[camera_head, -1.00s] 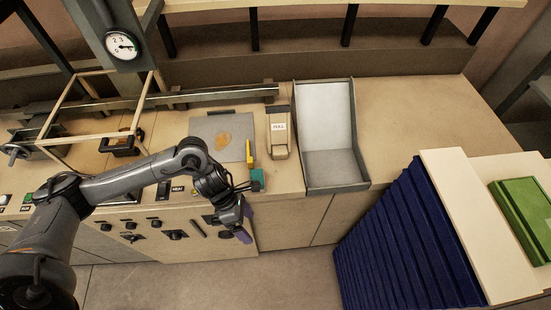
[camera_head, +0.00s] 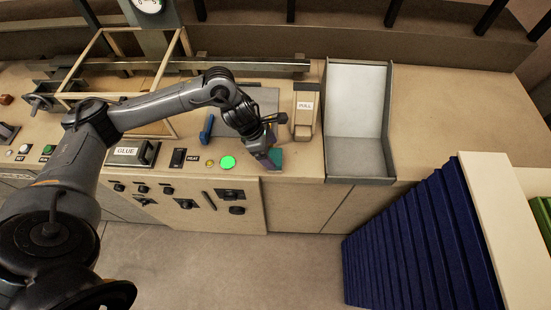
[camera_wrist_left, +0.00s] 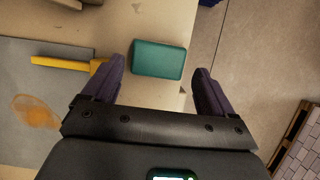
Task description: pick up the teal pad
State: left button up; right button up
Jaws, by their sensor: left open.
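The teal pad (camera_head: 276,157) lies near the front edge of the wooden counter. My left gripper (camera_head: 265,162) is at the pad and partly covers it in the head view. In the left wrist view, the teal pad (camera_wrist_left: 158,60) is a flat rounded block between the lines of the two purple fingers. The left gripper (camera_wrist_left: 160,70) is open, with one finger on each side of the pad in that view. Whether the fingertips are down at the pad's height is hard to tell. My right gripper is not in view.
A grey mat (camera_wrist_left: 35,90) with an orange stain and a yellow-handled tool (camera_wrist_left: 65,64) lie beside the pad. A box labelled PULL (camera_head: 305,112) and a grey metal tray (camera_head: 357,155) stand to the right. A lit green button (camera_head: 228,162) is to the left.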

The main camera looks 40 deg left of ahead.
aim_at(274, 156)
pick_arm(q)
jog(key=shift+a+p+x, duration=0.2)
jog(key=shift+p+x, duration=0.5)
jog(key=shift+x, duration=2.1)
jog(key=c, duration=0.7)
